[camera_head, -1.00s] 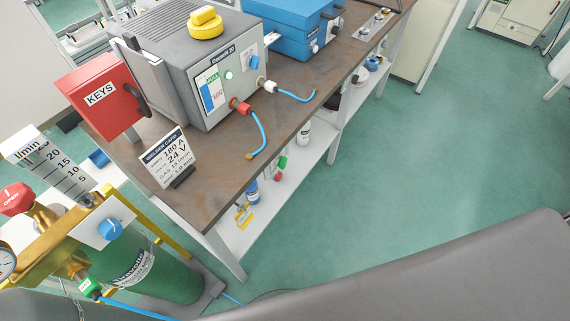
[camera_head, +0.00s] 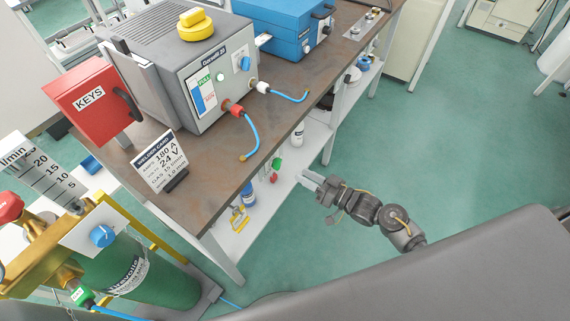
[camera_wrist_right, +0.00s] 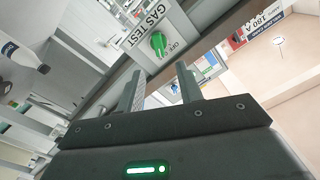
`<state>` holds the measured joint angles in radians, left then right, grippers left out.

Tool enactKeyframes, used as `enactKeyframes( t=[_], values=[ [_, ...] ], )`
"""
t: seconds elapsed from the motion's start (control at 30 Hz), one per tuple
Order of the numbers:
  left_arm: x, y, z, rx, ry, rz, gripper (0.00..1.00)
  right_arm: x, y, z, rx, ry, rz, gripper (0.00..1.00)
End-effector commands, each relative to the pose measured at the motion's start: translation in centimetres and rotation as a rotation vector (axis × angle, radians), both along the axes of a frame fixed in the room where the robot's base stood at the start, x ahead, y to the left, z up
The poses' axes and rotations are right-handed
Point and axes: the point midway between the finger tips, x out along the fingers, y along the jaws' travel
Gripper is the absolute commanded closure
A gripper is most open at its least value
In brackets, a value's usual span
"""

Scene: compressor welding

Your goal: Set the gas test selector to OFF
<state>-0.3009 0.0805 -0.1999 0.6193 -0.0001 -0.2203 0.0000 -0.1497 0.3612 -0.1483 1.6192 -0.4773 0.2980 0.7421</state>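The gas test selector (camera_wrist_right: 158,43) is a green knob on a pale plate marked GAS TEST in the right wrist view. OFF lettering shows beside it, but I cannot tell its exact setting. I cannot make the selector out in the head view. My right gripper (camera_head: 307,179) is in front of the workbench, below the top's edge. In the right wrist view the right gripper (camera_wrist_right: 160,80) has its two fingers apart, with nothing between them. The knob lies beyond the fingertips, apart from them. My left gripper is out of view.
The workbench (camera_head: 215,185) carries a grey welder (camera_head: 160,55), a red KEYS box (camera_head: 92,100) and a welding card (camera_head: 160,157). Bottles stand on its lower shelf. A green gas cylinder (camera_head: 150,275) with a blue knob (camera_head: 103,236) stands front left. The floor at right is clear.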

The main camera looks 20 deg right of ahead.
Motion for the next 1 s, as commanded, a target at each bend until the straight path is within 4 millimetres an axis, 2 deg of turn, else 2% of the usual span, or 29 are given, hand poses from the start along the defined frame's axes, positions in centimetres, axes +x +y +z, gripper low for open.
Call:
enactKeyframes(
  t=[0.2,0.4,0.6,0.83,0.87,1.0],
  values=[
    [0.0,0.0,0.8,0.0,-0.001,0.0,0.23,3.4,2.7,0.2,0.001,-0.001,-0.002,0.64],
    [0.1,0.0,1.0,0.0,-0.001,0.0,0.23,5.5,4.5,0.1,0.001,-0.001,-0.002,0.64],
    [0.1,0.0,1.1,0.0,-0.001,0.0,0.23,6.3,5.2,0.0,-0.001,0.0,-0.002,0.64],
    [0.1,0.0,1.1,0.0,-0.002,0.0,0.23,6.3,5.2,0.0,-0.001,0.0,-0.002,0.64],
    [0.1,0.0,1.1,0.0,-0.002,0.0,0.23,6.3,5.2,0.0,-0.001,0.0,-0.002,0.65],
    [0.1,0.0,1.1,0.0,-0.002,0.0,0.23,6.3,5.2,0.0,-0.001,0.0,-0.002,0.83]
  ],
)
